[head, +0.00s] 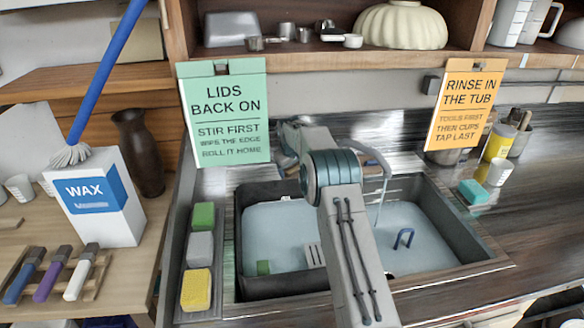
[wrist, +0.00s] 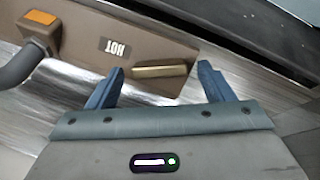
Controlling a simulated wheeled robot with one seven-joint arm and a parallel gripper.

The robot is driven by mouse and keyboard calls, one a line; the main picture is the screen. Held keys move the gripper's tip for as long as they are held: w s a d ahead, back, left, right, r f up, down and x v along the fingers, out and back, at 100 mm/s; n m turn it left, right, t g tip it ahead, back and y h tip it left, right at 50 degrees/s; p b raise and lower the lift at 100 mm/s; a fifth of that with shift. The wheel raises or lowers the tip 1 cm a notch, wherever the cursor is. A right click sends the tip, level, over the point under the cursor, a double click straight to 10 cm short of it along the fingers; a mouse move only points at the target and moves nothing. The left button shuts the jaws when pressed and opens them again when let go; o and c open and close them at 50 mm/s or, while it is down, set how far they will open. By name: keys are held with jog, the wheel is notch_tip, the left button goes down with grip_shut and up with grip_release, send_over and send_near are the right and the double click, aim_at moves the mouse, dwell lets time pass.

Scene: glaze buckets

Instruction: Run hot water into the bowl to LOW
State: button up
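In the wrist view a brown panel (wrist: 95,32) carries an upside-down HOT label (wrist: 115,47) and a brass bar-shaped handle (wrist: 162,70). My gripper (wrist: 161,67) is open, with its blue fingertips apart near the two ends of the handle; I cannot tell whether they touch it. In the head view the dark sink basin (head: 455,264) holds pale liquid on both sides of my arm. A grey curved spout (head: 372,171) stands at its back, with a thin line below it that may be water. No LOW mark is readable.
An orange-topped fitting (wrist: 40,18) is left of the HOT label. Green, grey and yellow sponges (head: 196,290) line the basin's left edge. Hanging signs, one green (head: 225,112) and one orange (head: 464,110), flank the back.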

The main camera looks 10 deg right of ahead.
jog(key=b+v, duration=0.2)
jog(key=v, duration=1.2)
jog(key=shift+b, duration=0.4)
jog(key=shift+f, duration=0.1)
